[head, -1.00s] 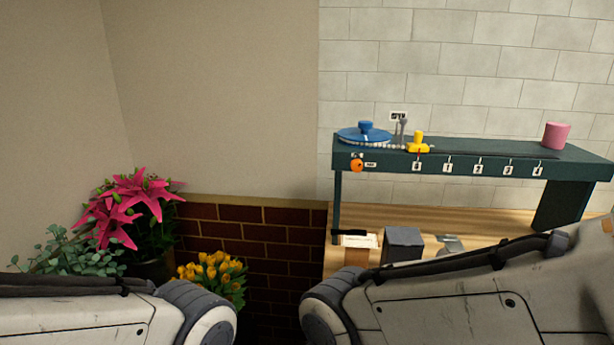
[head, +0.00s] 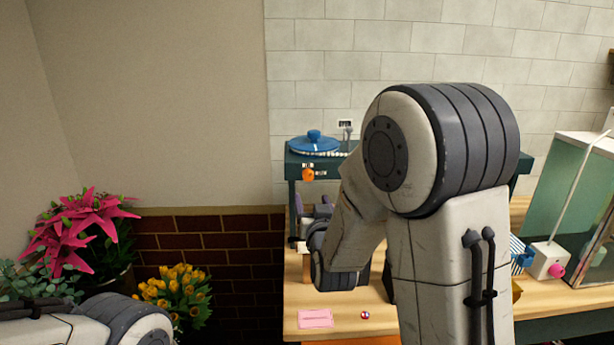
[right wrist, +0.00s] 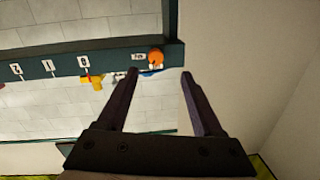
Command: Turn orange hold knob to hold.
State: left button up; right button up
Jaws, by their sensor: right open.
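The orange hold knob (head: 308,174) is on the front edge of the dark green shelf (head: 292,160), near its left end, below a blue round lid-like disc (head: 313,142). It also shows in the right wrist view (right wrist: 156,58), where the picture looks upside down and a small white label sits beside it. My right gripper (head: 313,203) is below the knob in the head view, partly hidden by my own arm. In the right wrist view my right gripper (right wrist: 161,76) is open and empty, its fingertips apart, with the knob beyond the gap and not touched. My left gripper is out of view.
A yellow piece (right wrist: 95,80) and numbered white tags line the shelf edge. A wooden bench (head: 345,325) below holds a pink card (head: 316,318). A glass-sided case (head: 575,200) stands at right. Pink flowers (head: 85,230) and yellow flowers (head: 175,290) stand at left.

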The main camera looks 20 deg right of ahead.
aim_at(309, 178)
jog(key=w+d+p, duration=0.1)
jog(key=w, duration=0.2)
jog(key=w+p, duration=0.1)
jog(key=w, duration=0.2)
jog(key=w+d+p, duration=0.1)
jog(key=w, duration=0.2)
jog(key=shift+w+d+r+p, duration=0.1)
jog(key=shift+d+r+p, duration=0.2)
jog(key=shift+d+r, duration=0.1)
jog(key=shift+w+d+f, duration=0.1)
jog(key=shift+w, duration=0.45)
grip_shut()
